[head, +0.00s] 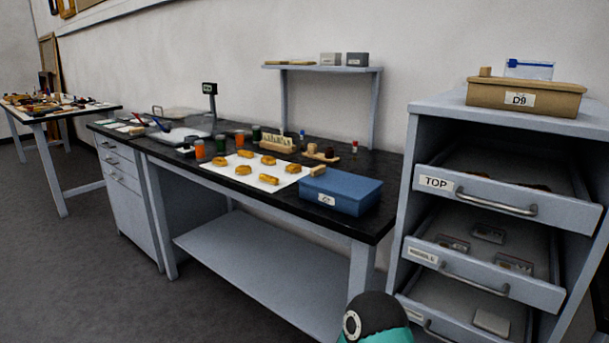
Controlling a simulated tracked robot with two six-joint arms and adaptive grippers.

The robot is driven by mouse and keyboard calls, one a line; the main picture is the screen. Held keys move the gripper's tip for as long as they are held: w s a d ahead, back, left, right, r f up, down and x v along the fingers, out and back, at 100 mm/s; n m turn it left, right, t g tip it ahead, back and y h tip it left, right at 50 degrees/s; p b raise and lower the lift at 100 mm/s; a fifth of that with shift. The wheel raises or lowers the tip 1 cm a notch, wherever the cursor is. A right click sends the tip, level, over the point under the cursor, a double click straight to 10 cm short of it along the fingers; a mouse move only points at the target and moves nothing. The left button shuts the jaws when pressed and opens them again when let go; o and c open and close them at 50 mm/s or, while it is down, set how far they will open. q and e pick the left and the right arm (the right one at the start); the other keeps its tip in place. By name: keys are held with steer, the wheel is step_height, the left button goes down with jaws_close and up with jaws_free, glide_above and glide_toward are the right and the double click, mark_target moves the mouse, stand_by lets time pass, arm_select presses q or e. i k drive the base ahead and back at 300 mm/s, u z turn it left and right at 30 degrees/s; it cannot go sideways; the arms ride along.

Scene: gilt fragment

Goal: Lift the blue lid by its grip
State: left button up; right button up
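The blue lid (345,184) lies on a blue box (336,201) with a white label, at the front right part of the black bench top. A small wooden block (318,171), which looks like its grip, shows at the lid's far left edge. I cannot tell from here whether it is fixed to the lid. The lid looks level and closed on the box. Neither of my grippers is in view. Only a rounded dark and teal part of my own arm shows at the bottom edge, in front of the bench and below the box.
A white sheet (225,171) with several golden pieces lies left of the box. Jars, a wooden rack (276,142) and a raised shelf (322,69) stand behind. A grey drawer cabinet (425,150) with pulled-out drawers stands right, bearing a tan box (487,96) labelled D9.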

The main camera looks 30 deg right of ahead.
mark_target(350, 185)
steer(key=z, duration=0.15)
steer(key=i, duration=0.8)
steer(key=z, duration=0.6)
